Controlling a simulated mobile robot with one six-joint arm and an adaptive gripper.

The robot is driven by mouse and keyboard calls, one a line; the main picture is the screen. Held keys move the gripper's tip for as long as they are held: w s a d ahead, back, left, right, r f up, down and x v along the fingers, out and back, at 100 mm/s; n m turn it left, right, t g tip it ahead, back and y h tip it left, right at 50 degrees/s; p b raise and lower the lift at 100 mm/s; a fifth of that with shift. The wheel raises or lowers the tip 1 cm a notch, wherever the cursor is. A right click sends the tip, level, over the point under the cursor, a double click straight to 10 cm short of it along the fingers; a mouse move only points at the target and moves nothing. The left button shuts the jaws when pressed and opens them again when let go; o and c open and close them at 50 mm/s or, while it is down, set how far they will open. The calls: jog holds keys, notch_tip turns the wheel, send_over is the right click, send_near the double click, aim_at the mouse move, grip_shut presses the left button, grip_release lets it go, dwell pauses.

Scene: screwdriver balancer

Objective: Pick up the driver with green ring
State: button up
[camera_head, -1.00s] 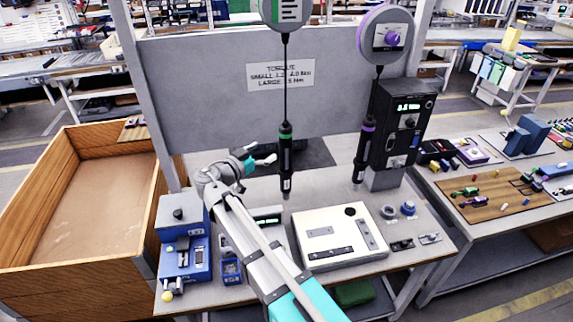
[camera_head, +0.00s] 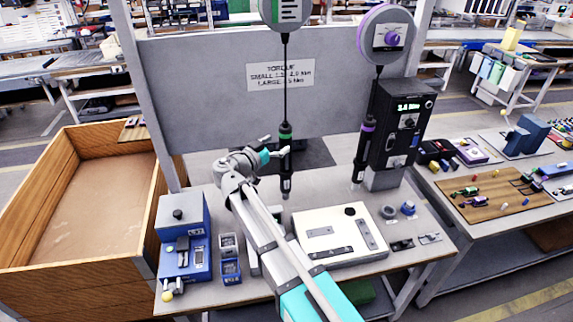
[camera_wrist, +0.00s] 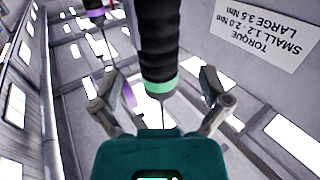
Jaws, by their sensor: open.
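The driver with the green ring (camera_head: 286,187) hangs upright on a cord from a reel (camera_head: 285,12) above the workbench. Its black body and green band (camera_wrist: 160,88) fill the upper middle of the wrist view. My gripper (camera_head: 274,147) is open at the driver's upper body, partly overlapping it in the head view. In the wrist view its fingers (camera_wrist: 160,92) stand apart on either side of the driver, with gaps showing. I cannot tell how deep the driver sits between them.
A second driver with a purple ring (camera_head: 365,150) hangs to the right, beside a black display unit (camera_head: 402,128). A white fixture box (camera_head: 335,236) and a blue device (camera_head: 184,240) stand on the bench (camera_head: 330,185). A grey panel (camera_head: 210,85) stands behind.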

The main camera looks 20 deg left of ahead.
aim_at(280, 132)
jog(key=shift+x, duration=1.8)
jog(key=shift+d, duration=0.1)
grip_shut()
jog(key=shift+r, duration=0.15)
notch_tip(280, 132, up, 3)
jog(key=p, duration=0.3)
jog(key=shift+r+p, duration=0.15)
jog(key=shift+p, duration=0.15)
jog(key=s+r+p, duration=0.9)
jog(key=s, duration=0.5)
jog(key=shift+a+r, duration=0.2)
jog(key=shift+a, duration=0.1)
